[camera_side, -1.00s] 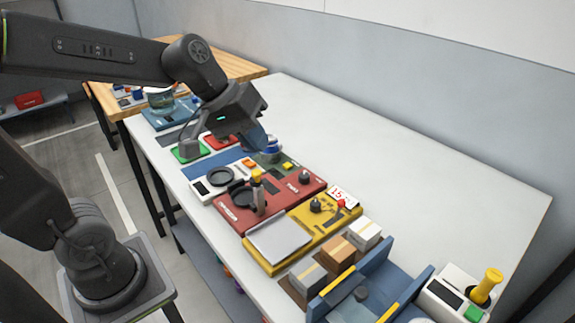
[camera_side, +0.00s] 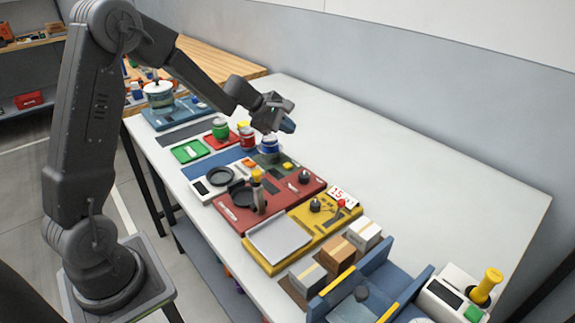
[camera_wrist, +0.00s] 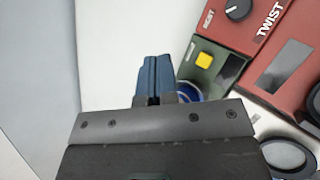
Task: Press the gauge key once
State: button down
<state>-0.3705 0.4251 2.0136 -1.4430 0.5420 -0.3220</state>
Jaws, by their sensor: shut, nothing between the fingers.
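A small yellow square key (camera_side: 287,166) sits on a dark green panel; it also shows in the wrist view (camera_wrist: 204,60). An orange key (camera_side: 249,163) is on a white device with a round black plate, and a green key (camera_side: 474,313) is on a white unit at the lower right. I cannot read which is the gauge key. My gripper (camera_side: 288,126) is above the table beyond the blue-lidded jar, apart from the keys. In the wrist view its blue fingers (camera_wrist: 153,65) are together and empty, left of the yellow key.
The blue-lidded jar (camera_side: 268,146) stands close below my gripper and beside the yellow key. A red panel (camera_side: 300,188) with a knob, marked TWIST in the wrist view, and a yellow scale-like unit (camera_side: 323,213) lie nearer. The white table (camera_side: 420,180) is clear toward the wall.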

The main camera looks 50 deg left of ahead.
aim_at(287, 166)
jog(key=shift+f, duration=4.35)
jog(key=shift+f, duration=0.1)
jog(key=shift+f, duration=0.35)
jog(key=shift+f, duration=0.5)
jog(key=shift+r, duration=0.9)
jog(key=shift+r, duration=0.1)
jog(key=shift+r, duration=2.45)
